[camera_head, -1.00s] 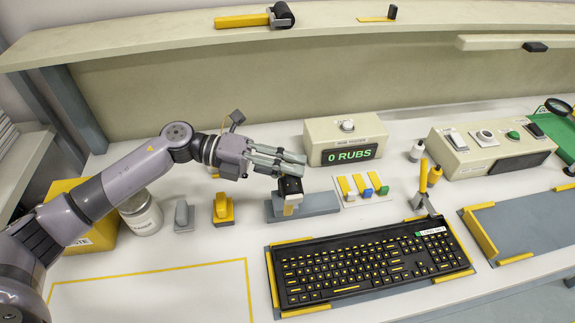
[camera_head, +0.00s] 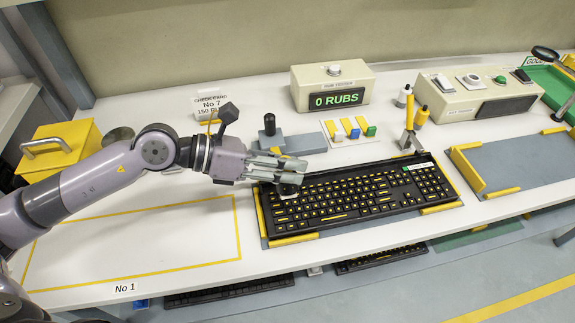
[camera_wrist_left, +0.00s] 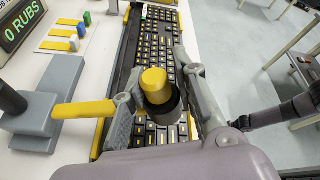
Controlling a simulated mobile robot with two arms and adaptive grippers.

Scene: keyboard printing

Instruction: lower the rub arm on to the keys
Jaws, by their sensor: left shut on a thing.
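My left gripper (camera_head: 290,172) is shut on the rub arm's head, a yellow-topped dark cup (camera_wrist_left: 157,88). The rub arm's yellow bar (camera_wrist_left: 85,110) runs from its grey stand (camera_head: 306,144) towards that head. The stand has a dark post (camera_head: 270,125). The head is over the left end of the black keyboard (camera_head: 335,197), which also runs away in the left wrist view (camera_wrist_left: 155,50). I cannot tell whether the head touches the keys. A dark part at the right edge of the left wrist view may be my right gripper (camera_wrist_left: 298,100); its fingers are unclear.
A counter box (camera_head: 332,88) reading 0 RUBS stands behind. Small coloured samples (camera_head: 352,130) lie beside the stand. A yellow box (camera_head: 60,150) is at left, beyond a clear yellow-outlined area (camera_head: 150,240). A grey mat (camera_head: 515,162) is at right.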

